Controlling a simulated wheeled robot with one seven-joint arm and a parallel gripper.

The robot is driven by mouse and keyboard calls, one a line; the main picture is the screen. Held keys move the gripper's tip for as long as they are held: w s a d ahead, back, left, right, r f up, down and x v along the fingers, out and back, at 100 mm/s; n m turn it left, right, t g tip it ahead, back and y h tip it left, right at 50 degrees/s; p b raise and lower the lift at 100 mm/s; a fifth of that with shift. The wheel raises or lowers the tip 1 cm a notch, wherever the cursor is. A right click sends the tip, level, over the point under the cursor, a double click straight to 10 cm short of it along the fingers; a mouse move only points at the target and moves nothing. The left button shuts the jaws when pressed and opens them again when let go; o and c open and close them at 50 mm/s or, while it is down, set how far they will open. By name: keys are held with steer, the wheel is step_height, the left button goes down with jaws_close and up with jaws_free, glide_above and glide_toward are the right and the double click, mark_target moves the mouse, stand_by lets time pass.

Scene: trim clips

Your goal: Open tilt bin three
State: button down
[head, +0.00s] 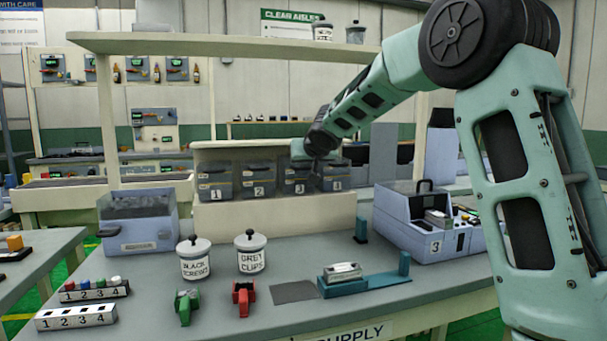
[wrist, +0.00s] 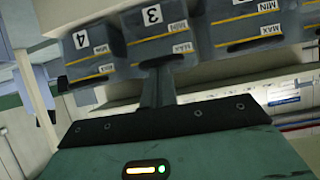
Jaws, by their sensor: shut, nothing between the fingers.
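Tilt bin three (head: 299,187) is a dark grey bin with a white number label, third from the left in a row of bins on a cream stand. In the wrist view, bin three (wrist: 155,30) appears tilted by the camera angle, with its MIN and MAX lines showing. It looks level with its neighbours, so it appears closed. My gripper (head: 316,160) is at the front of bins three and four. In the wrist view, my shut, empty fingers (wrist: 158,82) end by bin three's dark front lip; whether they touch it I cannot tell.
Bins one (head: 216,186), two (head: 258,187) and four (head: 337,178) flank bin three. Two labelled jars (head: 195,260) stand on the bench in front. A blue-grey machine (head: 425,222) is at right, and a shelf (head: 220,45) runs overhead.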

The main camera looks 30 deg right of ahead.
steer(key=s+f+t+b, duration=0.1)
steer(key=s+t+b, duration=0.1)
steer(key=b, duration=1)
steer(key=s+a+f+t+h+b, duration=0.1)
steer(key=f+t+b, duration=0.1)
steer(key=b, duration=1.1)
steer(key=shift+s+f, duration=0.25)
steer(key=shift+s, duration=0.1)
steer(key=shift+s+t+b, duration=0.1)
steer(key=shift+t+b, duration=0.2)
steer(key=shift+b, duration=0.5)
steer(key=shift+s+a+f+b, duration=0.15)
steer(key=shift+s+f+b, duration=0.25)
steer(key=shift+b, duration=1.3)
step_height(320, 180, up, 4)
steer(key=w+p, duration=0.1)
steer(key=p, duration=0.3)
steer(key=b+v, duration=0.2)
steer(key=v, duration=0.7)
steer(key=shift+s+f, duration=0.45)
steer(key=shift+f, duration=0.15)
